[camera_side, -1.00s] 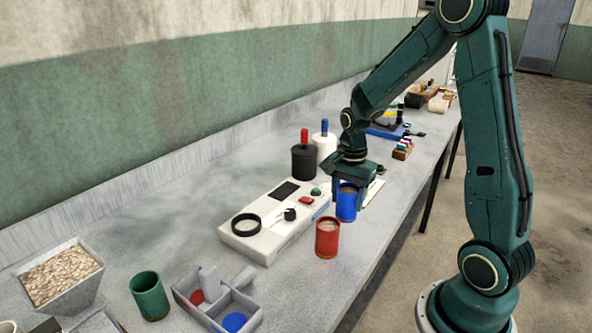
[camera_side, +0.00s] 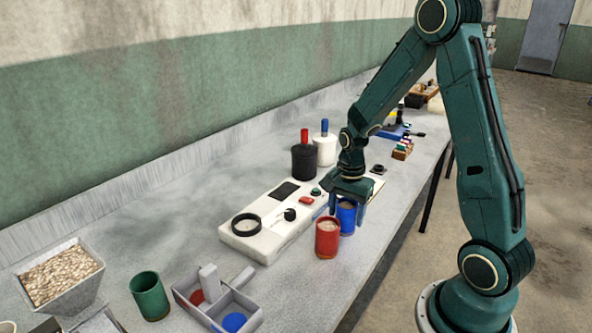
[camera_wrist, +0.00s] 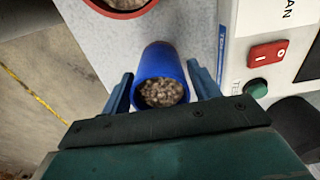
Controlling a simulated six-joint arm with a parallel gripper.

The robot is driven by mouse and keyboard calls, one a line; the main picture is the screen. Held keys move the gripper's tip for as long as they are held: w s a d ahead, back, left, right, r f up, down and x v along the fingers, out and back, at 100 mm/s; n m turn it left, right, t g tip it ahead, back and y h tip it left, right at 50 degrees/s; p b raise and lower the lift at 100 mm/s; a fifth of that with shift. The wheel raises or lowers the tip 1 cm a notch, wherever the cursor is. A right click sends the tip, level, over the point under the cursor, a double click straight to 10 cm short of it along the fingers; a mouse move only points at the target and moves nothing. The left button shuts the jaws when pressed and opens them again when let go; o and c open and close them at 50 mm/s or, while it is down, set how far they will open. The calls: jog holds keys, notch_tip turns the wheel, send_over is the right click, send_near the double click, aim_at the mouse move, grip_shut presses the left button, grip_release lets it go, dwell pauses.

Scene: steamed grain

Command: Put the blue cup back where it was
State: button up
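The blue cup (camera_side: 347,217) is upright just in front of my gripper's palm, between the two fingers. In the wrist view the blue cup (camera_wrist: 160,65) is filled with pale grain. My gripper (camera_side: 348,207) has one finger on each side of it and appears shut on it; in the wrist view the fingers (camera_wrist: 160,85) lie close along its walls. The cup's base is low, at or very near the bench top; I cannot tell whether it touches. The red cup (camera_side: 327,240) stands close beside it, also with grain in it.
A white console (camera_side: 262,240) with a black ring and a red switch (camera_wrist: 268,53) lies beside the cups. A black bottle (camera_side: 304,163) and a white bottle (camera_side: 325,150) stand behind. A green cup (camera_side: 149,296) and a grey divided tray (camera_side: 248,305) are nearer. The bench's front edge is close.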

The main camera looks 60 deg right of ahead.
jog(key=shift+o, duration=0.6)
jog(key=shift+r, duration=0.1)
notch_tip(320, 180, up, 12)
dwell(0.4)
jog(key=shift+r, duration=0.1)
dwell(0.4)
